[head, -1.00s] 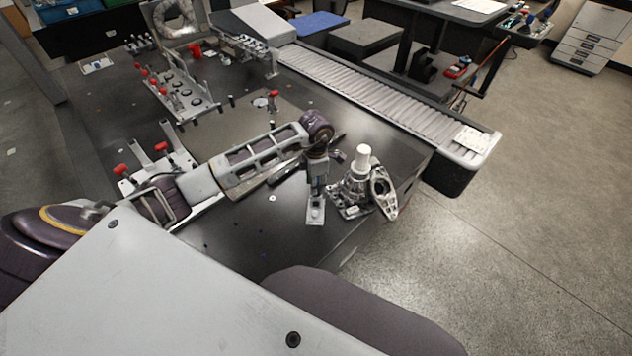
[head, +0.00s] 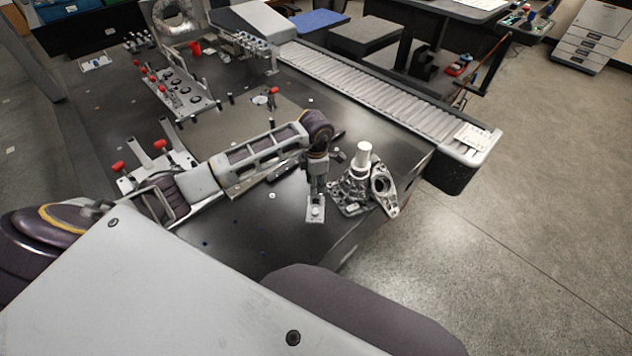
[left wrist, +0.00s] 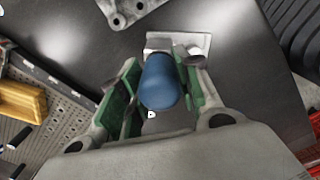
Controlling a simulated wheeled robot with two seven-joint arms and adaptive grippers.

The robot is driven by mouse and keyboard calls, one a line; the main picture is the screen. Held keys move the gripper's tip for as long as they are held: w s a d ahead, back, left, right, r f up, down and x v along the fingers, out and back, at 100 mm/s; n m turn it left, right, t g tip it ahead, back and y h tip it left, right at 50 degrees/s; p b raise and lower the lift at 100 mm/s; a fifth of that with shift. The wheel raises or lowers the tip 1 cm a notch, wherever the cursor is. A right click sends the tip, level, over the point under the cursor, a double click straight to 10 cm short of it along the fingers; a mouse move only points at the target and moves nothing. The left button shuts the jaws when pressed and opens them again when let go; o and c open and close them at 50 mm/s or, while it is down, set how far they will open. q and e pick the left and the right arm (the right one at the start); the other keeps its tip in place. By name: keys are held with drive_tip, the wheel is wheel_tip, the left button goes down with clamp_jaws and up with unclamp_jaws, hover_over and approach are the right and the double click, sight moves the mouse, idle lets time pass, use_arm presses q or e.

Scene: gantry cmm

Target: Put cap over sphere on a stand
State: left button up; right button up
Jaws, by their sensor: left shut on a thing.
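My left gripper (head: 317,190) points down over the table near its front right edge. In the left wrist view, the gripper (left wrist: 163,88) has its green-padded fingers on both sides of a blue rounded cap (left wrist: 163,84) and is shut on it. A pale metal stand (head: 315,211) with a flat plate is just below the gripper. The stand's plate (left wrist: 188,43) shows behind the cap in the left wrist view. I cannot make out the sphere clearly, nor tell whether the cap touches it. My right gripper is not in view.
A metal casting with a white cylinder (head: 363,155) stands close to the right of the gripper. A roller conveyor (head: 370,90) runs along the table's far right side. A fixture with red knobs (head: 180,92) is farther back left. The dark tabletop (head: 245,235) in front is mostly clear.

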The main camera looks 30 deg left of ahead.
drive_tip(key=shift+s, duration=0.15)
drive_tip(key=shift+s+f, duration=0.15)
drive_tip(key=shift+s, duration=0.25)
use_arm(q)
drive_tip(key=shift+f, duration=0.15)
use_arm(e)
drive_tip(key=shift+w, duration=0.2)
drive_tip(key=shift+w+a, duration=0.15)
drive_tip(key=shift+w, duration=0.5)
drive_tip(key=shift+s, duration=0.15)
